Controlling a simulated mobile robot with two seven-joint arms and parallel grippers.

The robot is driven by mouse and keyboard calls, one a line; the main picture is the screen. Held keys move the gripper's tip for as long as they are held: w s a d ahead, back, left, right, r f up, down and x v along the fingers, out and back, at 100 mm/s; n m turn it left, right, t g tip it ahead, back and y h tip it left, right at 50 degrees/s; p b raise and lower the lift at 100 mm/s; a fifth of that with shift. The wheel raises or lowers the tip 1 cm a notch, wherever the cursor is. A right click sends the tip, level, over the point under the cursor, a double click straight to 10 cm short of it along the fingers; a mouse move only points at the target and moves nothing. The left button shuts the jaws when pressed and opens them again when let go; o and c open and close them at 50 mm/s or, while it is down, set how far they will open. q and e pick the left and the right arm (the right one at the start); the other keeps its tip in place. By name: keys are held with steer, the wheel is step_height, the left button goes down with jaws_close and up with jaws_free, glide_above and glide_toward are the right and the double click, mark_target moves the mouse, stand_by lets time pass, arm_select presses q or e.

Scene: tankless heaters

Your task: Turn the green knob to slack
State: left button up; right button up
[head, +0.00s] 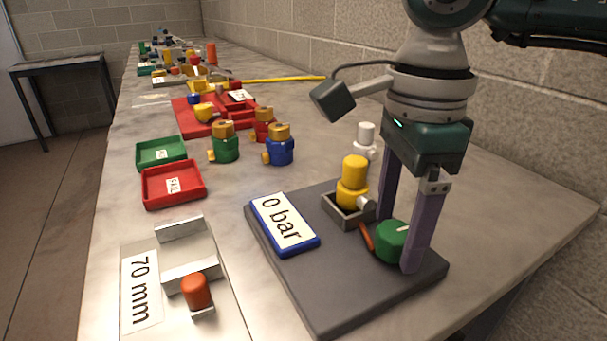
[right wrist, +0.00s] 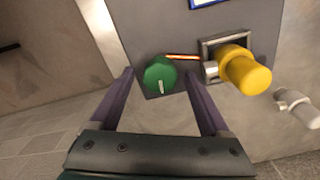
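The green knob (head: 391,241) sits on the dark grey plate (head: 330,290) and has a white mark on it. In the right wrist view the knob (right wrist: 160,76) shows its white mark pointing down, toward the gripper's palm. My right gripper (head: 396,243) comes down from above with its two purple fingers on either side of the knob. In the right wrist view the right gripper (right wrist: 158,75) is open, with small gaps visible between fingers and knob. My left gripper is not in view.
An orange strip (head: 367,237) runs from the knob toward a yellow valve (head: 353,180) in a grey square holder. A blue-framed "0 bar" sign (head: 284,222) lies on the plate. A white fitting (head: 365,140) stands behind. A "70 mm" gauge (head: 140,289) is at left; the wall is at right.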

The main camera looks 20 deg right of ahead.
mark_target(397, 231)
steer(key=shift+r, duration=0.1)
step_height(397, 231, up, 10)
stand_by(0.5)
stand_by(0.4)
